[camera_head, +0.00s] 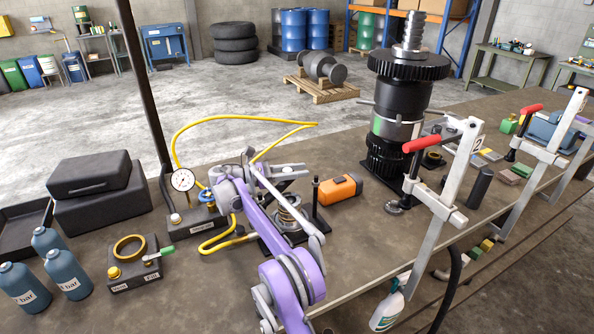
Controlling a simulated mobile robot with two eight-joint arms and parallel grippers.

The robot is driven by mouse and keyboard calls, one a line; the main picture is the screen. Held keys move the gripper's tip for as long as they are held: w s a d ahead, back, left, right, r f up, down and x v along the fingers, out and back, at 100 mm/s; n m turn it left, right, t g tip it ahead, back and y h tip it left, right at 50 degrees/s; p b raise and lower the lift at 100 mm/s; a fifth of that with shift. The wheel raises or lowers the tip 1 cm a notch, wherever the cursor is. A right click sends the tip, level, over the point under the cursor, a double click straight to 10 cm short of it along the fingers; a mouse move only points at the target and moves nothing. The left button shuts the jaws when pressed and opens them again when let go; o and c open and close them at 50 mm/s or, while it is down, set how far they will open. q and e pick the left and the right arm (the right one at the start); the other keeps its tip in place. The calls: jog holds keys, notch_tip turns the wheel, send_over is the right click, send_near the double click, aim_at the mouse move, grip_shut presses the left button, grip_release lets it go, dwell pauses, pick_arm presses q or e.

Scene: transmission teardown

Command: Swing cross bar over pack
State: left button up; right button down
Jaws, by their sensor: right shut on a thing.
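The cross bar (286,171) is a grey metal bar in the head view. It lies roughly level above and behind the pack. The pack (289,213) is a coil spring over round plates on a dark base. A dark threaded post (316,192) stands upright at its right. My right gripper (252,172), at the end of the purple arm, is shut on the cross bar near its left part. My own arm covers part of the pack and the bar, so the exact grip is hard to see. My left gripper is not in view.
A pressure gauge (182,180) with a yellow hose (200,123) stands left of the pack. An orange block (340,189) lies right of it. The tall gear stack (397,110) and red-handled clamps (450,178) stand farther right. The bench front (370,258) is mostly clear.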

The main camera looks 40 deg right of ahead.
jog(key=c, duration=0.5)
grip_release()
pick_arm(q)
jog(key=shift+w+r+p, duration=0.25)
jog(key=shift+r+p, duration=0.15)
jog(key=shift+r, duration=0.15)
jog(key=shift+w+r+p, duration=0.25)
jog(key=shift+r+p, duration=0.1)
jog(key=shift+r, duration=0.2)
pick_arm(e)
jog(key=v, duration=1.1)
jog(key=shift+d, duration=0.1)
